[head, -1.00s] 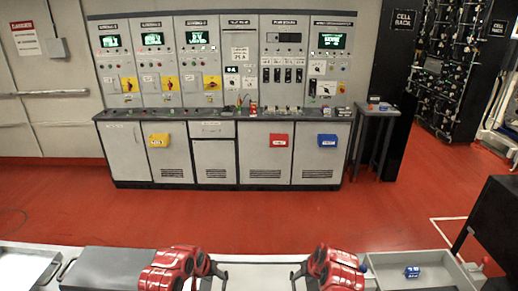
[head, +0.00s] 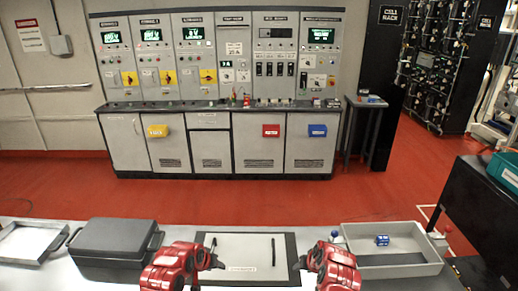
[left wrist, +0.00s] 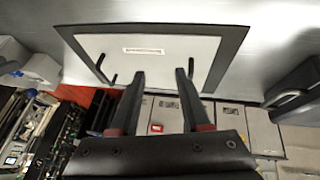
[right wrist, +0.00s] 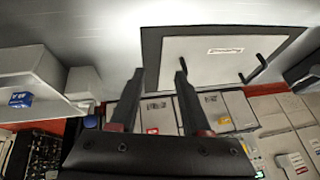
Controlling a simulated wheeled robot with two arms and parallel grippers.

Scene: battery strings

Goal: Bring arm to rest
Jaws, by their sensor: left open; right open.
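My left gripper (head: 214,256) is open and empty, beside the left edge of a dark-bordered white board on the bench. My right gripper (head: 303,258) is open and empty, beside the board's right edge. Both red arms come in from the bottom of the head view, roughly mirrored. In the left wrist view, the left gripper's fingers (left wrist: 160,75) are apart with nothing between them. In the right wrist view, the right gripper's fingers (right wrist: 160,75) are also apart and empty.
The white board (head: 245,250) carries two black bars and a label. A dark grey case (head: 112,240) stands left of it. A grey tray (head: 400,262) with a blue block (head: 382,240) is at right. Red floor (head: 240,205) lies clear before the control cabinets (head: 215,145).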

